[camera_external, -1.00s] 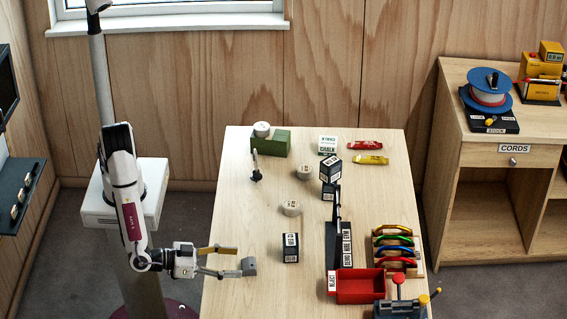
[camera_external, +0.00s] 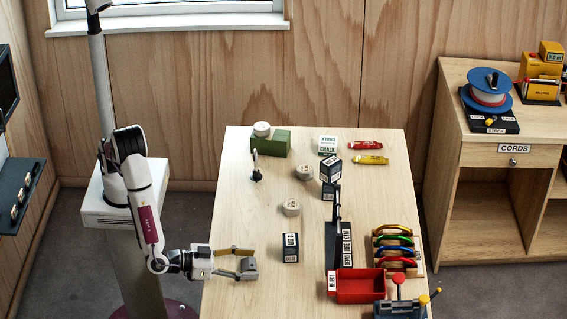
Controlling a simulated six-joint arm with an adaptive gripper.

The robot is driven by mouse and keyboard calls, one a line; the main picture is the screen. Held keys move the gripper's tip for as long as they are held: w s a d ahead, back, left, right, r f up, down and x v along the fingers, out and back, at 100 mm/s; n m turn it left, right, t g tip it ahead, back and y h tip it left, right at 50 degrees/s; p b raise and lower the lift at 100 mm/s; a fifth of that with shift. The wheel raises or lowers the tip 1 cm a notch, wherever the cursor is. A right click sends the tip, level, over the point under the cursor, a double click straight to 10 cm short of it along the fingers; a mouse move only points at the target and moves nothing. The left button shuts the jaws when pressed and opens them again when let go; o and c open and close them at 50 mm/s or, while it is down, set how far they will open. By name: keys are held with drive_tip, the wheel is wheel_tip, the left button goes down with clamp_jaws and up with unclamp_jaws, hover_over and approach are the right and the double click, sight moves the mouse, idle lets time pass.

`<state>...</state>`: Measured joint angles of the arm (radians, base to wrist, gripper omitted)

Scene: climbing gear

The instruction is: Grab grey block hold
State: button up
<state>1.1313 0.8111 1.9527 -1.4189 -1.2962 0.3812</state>
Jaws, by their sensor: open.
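The small grey block hold (camera_external: 248,264) lies near the table's left edge, toward the front. My gripper (camera_external: 245,263) comes in low from the left and is open, with its fingers reaching to the block. The yellowish finger lies on the far side and the grey fingertip on the near side, partly over the block. I cannot tell whether either finger touches it.
A black labelled box (camera_external: 290,247) and a pale round roll (camera_external: 291,208) stand to the right. A red tray (camera_external: 360,287), a black stand (camera_external: 338,245) and a rack of coloured pieces (camera_external: 397,249) fill the right side. The table's left-middle is mostly clear.

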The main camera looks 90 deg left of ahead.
sight(249, 263)
drive_tip(key=shift+w+a, duration=0.1)
drive_tip(key=shift+w, duration=0.1)
idle(0.4)
drive_tip(key=c, duration=1.3)
drive_tip(key=shift+o, duration=0.2)
drive_tip(key=shift+r, duration=5)
